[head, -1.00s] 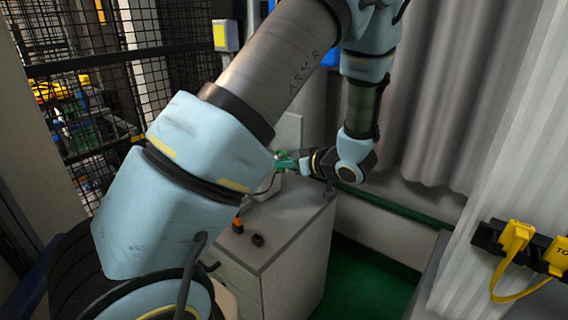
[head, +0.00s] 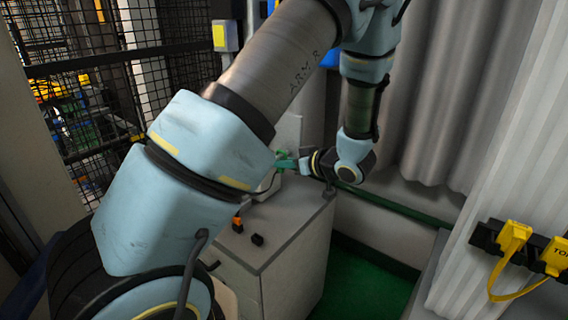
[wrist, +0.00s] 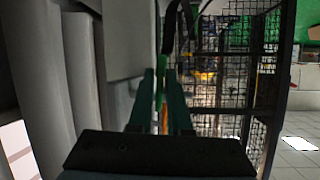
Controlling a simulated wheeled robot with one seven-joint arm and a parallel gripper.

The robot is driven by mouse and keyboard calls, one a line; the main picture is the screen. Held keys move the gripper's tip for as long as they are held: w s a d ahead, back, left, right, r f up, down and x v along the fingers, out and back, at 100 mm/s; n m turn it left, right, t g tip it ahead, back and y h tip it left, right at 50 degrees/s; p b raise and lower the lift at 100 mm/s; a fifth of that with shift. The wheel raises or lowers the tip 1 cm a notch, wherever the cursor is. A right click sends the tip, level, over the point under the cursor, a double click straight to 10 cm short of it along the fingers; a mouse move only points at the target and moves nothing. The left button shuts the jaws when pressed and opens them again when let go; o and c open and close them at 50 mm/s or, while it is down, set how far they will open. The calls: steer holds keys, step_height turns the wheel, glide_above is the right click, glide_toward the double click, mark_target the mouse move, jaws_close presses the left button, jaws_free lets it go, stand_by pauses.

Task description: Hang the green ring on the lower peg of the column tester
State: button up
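My gripper (head: 284,163) is at the end of my arm, above the small grey cabinet and in front of a pale upright part (head: 289,130) that may belong to the column tester. In the wrist view its two dark green fingers (wrist: 162,90) point away with a narrow gap. A bright green strip (wrist: 159,86) shows in the gap; it may be the green ring seen edge-on, but I cannot tell. In the head view bright green shows at the fingertips, too small to separate ring from fingers. My arm covers much of this area. I cannot make out the lower peg.
The grey cabinet (head: 280,235) carries a small orange part (head: 238,224) and a black part (head: 257,239). A mesh fence (head: 90,100) stands at the left, grey curtains (head: 440,100) behind. Yellow straps (head: 515,240) hang at the right. Green floor (head: 355,285) is clear beside the cabinet.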

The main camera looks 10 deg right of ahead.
steer(key=o, duration=0.5)
